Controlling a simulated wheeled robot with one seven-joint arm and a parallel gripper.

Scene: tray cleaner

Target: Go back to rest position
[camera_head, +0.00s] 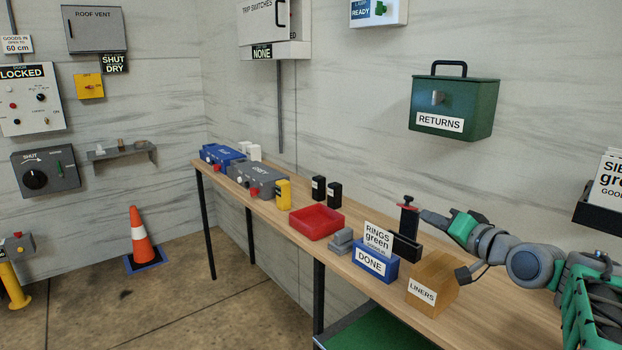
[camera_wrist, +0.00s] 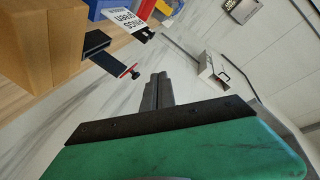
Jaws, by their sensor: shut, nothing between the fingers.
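My gripper (camera_head: 424,214) is at the right of the head view, held above the back of the wooden workbench (camera_head: 480,318). Its dark fingers point left toward a red-topped post (camera_head: 408,206) on the bench; in this view the tips look close to the post. In the wrist view my gripper (camera_wrist: 158,78) has its two fingers together with nothing between them. There the red-topped post (camera_wrist: 130,73) stands to the left, apart from the fingers.
The cardboard LINERS box (camera_head: 432,280), the blue DONE box (camera_head: 372,269) and a red tray (camera_head: 316,222) stand on the bench. A green RETURNS box (camera_head: 455,105) hangs on the wall above. An orange cone (camera_head: 140,238) stands on the floor.

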